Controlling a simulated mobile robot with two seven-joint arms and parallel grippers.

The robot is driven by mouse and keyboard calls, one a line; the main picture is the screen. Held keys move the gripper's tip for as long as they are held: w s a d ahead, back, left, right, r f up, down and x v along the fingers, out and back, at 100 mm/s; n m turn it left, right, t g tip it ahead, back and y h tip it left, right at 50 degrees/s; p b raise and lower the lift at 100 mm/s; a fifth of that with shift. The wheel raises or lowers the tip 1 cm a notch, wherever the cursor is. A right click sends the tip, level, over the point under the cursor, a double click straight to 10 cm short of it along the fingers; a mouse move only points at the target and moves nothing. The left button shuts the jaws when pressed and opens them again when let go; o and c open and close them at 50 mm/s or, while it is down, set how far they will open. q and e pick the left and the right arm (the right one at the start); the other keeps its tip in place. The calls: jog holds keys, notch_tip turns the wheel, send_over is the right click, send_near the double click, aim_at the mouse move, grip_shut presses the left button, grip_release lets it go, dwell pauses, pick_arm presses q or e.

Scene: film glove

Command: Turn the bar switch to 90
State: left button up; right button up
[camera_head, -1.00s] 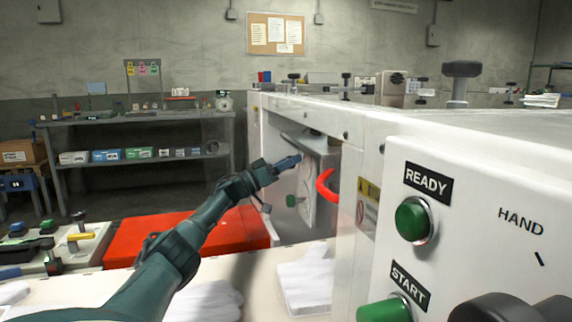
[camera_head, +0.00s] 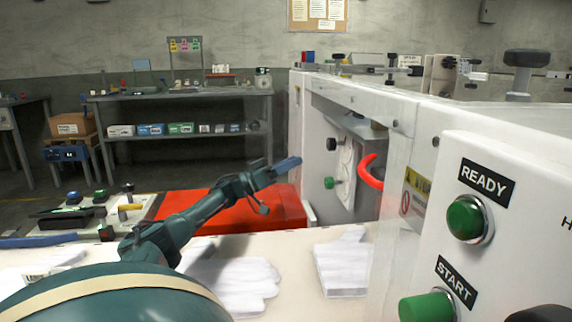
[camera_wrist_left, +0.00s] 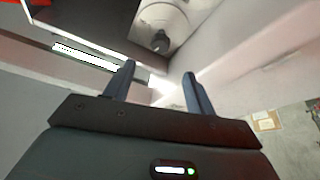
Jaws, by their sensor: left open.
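The front panel of the white machine carries a green READY light (camera_head: 468,219) and a green START button (camera_head: 427,306). A black control (camera_head: 542,314) shows only its top at the bottom right edge; I cannot tell whether it is the bar switch or how it is turned. The rest of the panel is cut off. My left gripper (camera_head: 287,165) is in front of the machine's side opening, apart from the panel. In the left wrist view its fingers (camera_wrist_left: 158,84) are open and empty. Beyond them a dark knob (camera_wrist_left: 161,42) shows on a pale surface. My right gripper is out of view.
Inside the side opening are a black knob (camera_head: 332,144), a green knob (camera_head: 330,182) and a red curved handle (camera_head: 371,173). White gloves (camera_head: 342,264) lie on the pale table below. A red box (camera_head: 235,212) stands behind my left arm.

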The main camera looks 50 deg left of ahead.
aim_at(328, 145)
pick_arm(q)
jog(key=shift+s+a+f, duration=0.15)
jog(key=shift+s+a, duration=0.05)
jog(key=shift+s, duration=0.25)
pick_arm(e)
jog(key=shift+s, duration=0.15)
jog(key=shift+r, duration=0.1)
pick_arm(q)
jog(key=w+d+r+n+y+p, duration=0.1)
jog(key=w+n+p, duration=0.1)
jog(key=w, duration=0.1)
jog(key=w+d+r+n+y+p, duration=0.1)
jog(key=w+d+n+p, duration=0.1)
jog(key=w+p, duration=0.1)
jog(key=w+d+r+n+y+p, duration=0.1)
jog(key=w+r+n+p, duration=0.1)
jog(key=w+n, duration=0.1)
jog(key=shift+x, duration=0.75)
jog(key=shift+w+d, duration=0.1)
jog(key=shift+w, duration=0.5)
jog(key=shift+w+r, duration=0.15)
jog(key=shift+w, duration=0.05)
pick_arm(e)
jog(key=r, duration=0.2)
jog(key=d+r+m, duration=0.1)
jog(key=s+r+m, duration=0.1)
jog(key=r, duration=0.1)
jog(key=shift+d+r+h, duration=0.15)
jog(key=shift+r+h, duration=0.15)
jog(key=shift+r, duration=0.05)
